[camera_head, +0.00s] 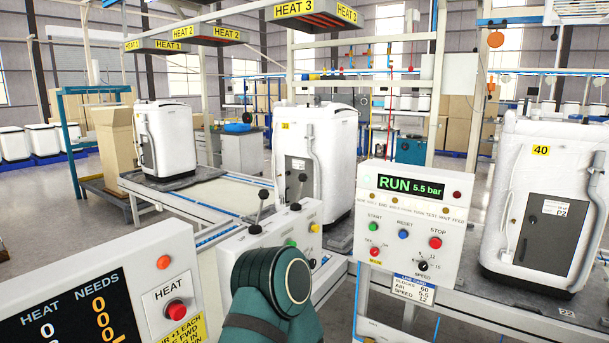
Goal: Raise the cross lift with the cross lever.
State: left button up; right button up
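A white control box (238,241) stands in the middle. On it are a black-knobbed lever (260,208) at the left and a second black-knobbed lever (300,188) further right. Both levers stand up, tilted slightly. I cannot read which one is the cross lever. Green, white and yellow buttons sit near them. The cross lift is not clearly identifiable; a pale conveyor section (190,207) lies behind the box. A dark green arm joint of mine covers the box's lower front. Neither gripper shows.
White appliances stand on the line at left (165,140), centre (318,150) and right (550,200). A panel (412,222) reads RUN 5.5 bar, with START, RESET and STOP buttons. A HEAT NEEDS board (100,290) with a red button fills the lower left.

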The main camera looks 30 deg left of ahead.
aim_at(303, 177)
jog(key=i+j, duration=0.3)
jog(key=i+j+u, duration=0.1)
jog(key=i+j, duration=0.15)
jog(key=i, duration=0.25)
jog(key=i+j, duration=0.25)
jog(key=i, duration=0.15)
